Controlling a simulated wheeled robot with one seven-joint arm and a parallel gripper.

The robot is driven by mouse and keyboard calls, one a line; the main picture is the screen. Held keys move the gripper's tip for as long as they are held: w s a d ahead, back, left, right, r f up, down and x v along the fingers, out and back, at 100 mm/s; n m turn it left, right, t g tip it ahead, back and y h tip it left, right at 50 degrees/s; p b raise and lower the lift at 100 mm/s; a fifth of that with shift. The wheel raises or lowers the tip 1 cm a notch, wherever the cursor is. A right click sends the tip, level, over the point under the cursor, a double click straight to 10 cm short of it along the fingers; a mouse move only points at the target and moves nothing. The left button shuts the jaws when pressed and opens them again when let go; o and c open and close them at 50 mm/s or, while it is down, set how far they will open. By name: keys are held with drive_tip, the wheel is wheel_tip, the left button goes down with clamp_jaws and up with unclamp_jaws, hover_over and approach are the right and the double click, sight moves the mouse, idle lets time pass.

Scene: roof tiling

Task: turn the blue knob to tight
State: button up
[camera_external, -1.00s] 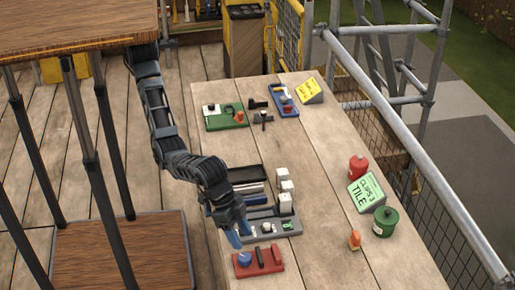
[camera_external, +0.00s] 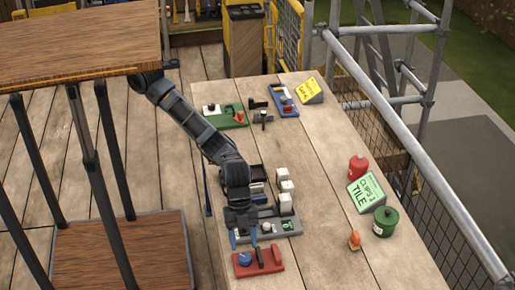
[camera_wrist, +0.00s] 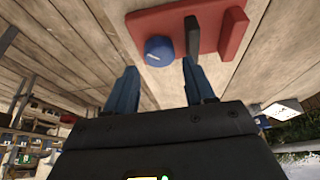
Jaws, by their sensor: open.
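The blue knob (camera_external: 244,259) sits at the left end of a red board (camera_external: 270,268) near the front of the workbench. In the wrist view the round knob (camera_wrist: 158,51) has a small pale mark on its top. My gripper (camera_external: 243,244) points down just above the knob, on its far side in the external view. Its two blue fingers are open and empty. In the wrist view the knob lies just beyond and between the fingertips (camera_wrist: 157,66), apart from both. Any tight mark is too small to read.
A black upright bar (camera_wrist: 192,38) and a red block (camera_wrist: 232,32) stand on the board beside the knob. A grey board (camera_external: 286,231) with white parts lies just behind. An orange object (camera_external: 354,241) and a green can (camera_external: 386,221) stand right. The bench between is clear.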

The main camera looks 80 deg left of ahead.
sight(245, 256)
drive_tip(key=shift+x, duration=2.15)
drive_tip(key=c, duration=0.8)
